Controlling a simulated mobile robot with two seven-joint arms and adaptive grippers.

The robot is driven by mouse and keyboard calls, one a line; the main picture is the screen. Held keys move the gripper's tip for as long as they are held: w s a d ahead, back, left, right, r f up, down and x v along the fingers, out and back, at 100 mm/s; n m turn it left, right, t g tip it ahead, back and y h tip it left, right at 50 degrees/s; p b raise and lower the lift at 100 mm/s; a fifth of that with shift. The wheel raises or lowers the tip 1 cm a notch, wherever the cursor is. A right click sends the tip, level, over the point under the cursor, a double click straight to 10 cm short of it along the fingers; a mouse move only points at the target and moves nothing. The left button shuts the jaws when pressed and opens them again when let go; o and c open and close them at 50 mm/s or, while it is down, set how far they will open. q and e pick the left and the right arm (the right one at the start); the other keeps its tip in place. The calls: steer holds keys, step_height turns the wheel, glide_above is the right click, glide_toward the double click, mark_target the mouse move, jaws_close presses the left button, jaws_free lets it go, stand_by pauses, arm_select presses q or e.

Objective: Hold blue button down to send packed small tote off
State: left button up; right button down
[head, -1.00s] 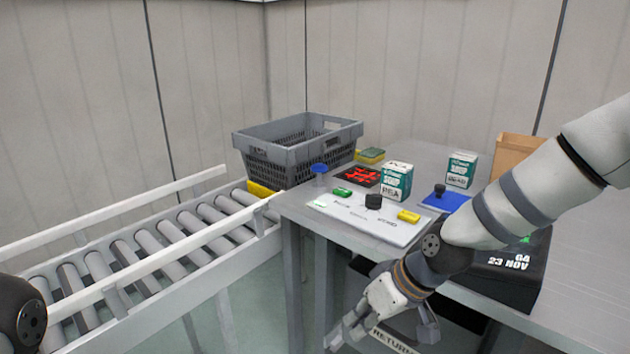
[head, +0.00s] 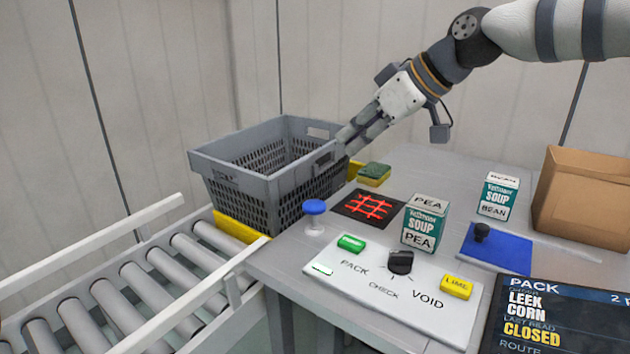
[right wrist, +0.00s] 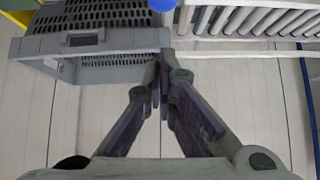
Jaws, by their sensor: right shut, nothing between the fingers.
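The blue button (head: 314,207) is a mushroom knob on a pale post at the table's left edge, near the tote. Its blue cap also shows at the top of the right wrist view (right wrist: 162,4). The grey tote (head: 225,179) stands at the end of the roller conveyor, behind a yellow bar; its slatted side shows in the right wrist view (right wrist: 120,38). My right gripper (head: 345,140) is shut and empty, raised near the tote's right rim, above and behind the button and apart from it. My left gripper is out of view.
A white panel (head: 340,298) with a green button, black knob and yellow button lies in front. A PEA soup box (head: 425,222), BEAN soup box (head: 497,196), cardboard box (head: 590,200), sponge (head: 374,174) and dark screen (head: 540,315) stand on the table. Conveyor rollers (head: 110,298) look empty.

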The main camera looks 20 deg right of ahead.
steer(key=b, duration=0.2)
glide_above(319, 204)
step_height(319, 204, down, 8)
steer(key=shift+w+r, duration=0.1)
step_height(319, 204, down, 2)
steer(key=shift+f, duration=0.1)
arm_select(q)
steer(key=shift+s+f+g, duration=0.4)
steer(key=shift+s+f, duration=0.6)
arm_select(e)
steer(key=shift+f, duration=0.55)
